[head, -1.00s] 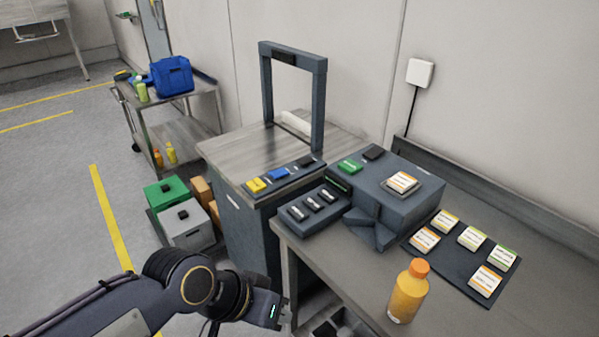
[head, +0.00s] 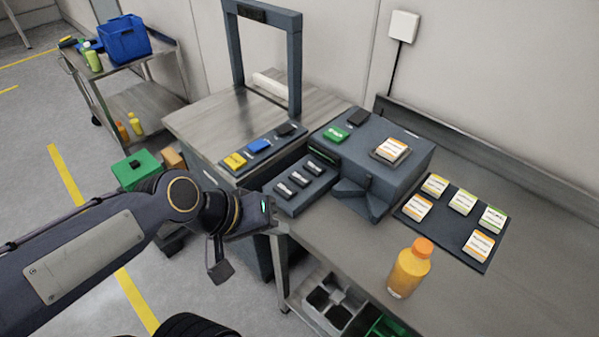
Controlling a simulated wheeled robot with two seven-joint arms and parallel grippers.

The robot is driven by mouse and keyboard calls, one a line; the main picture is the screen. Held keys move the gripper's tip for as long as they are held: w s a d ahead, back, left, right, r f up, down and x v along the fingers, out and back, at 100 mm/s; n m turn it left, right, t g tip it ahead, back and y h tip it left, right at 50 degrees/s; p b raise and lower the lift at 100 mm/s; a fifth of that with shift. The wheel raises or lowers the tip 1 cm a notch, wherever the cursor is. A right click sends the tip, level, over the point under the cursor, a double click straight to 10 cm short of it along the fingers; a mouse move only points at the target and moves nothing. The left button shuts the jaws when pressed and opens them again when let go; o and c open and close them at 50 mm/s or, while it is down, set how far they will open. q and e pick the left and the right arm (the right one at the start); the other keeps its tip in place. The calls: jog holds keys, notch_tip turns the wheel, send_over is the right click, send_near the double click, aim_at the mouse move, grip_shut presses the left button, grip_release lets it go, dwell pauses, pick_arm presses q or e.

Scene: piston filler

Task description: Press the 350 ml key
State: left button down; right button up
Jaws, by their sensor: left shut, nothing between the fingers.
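Three dark keys with small pale labels sit in a row on a dark key panel (head: 309,196) at the front left of the piston filler (head: 385,172). They are the near key (head: 283,190), the middle key (head: 299,179) and the far key (head: 314,169). Their labels are too small to read, so I cannot tell which is 350 ml. My left gripper (head: 284,227) is shut and empty, just in front of the panel and below it in the picture, apart from the keys. Its fingertips are small and hard to make out. My right gripper is not in view.
A green key (head: 338,134) and a black key are on top of the filler. A second panel (head: 262,147) has yellow, blue and black keys. An orange bottle (head: 408,270) stands on the bench at front right. A label mat (head: 447,221) lies behind it.

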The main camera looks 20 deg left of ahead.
pick_arm(q)
jog(key=w+r+n+t+p, duration=0.1)
jog(key=w+r+n+p, duration=0.15)
jog(key=w, duration=0.25)
jog(key=w+r+n+p, duration=0.1)
jog(key=w+r+n, duration=0.1)
jog(key=w+n, duration=0.25)
jog(key=n+t+y+p, duration=0.1)
jog(key=n+y+p, duration=0.25)
jog(key=n, duration=0.85)
send_over(297, 180)
notch_tip(297, 180, down, 5)
jog(key=shift+a, duration=0.1)
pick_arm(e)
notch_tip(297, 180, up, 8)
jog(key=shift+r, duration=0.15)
pick_arm(q)
jog(key=shift+h, duration=0.25)
notch_tip(297, 180, down, 9)
jog(key=b, duration=0.8)
jog(key=shift+r+b, duration=0.15)
jog(key=shift+b, duration=0.25)
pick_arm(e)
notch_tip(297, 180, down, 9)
pick_arm(q)
jog(key=shift+f+b, duration=0.4)
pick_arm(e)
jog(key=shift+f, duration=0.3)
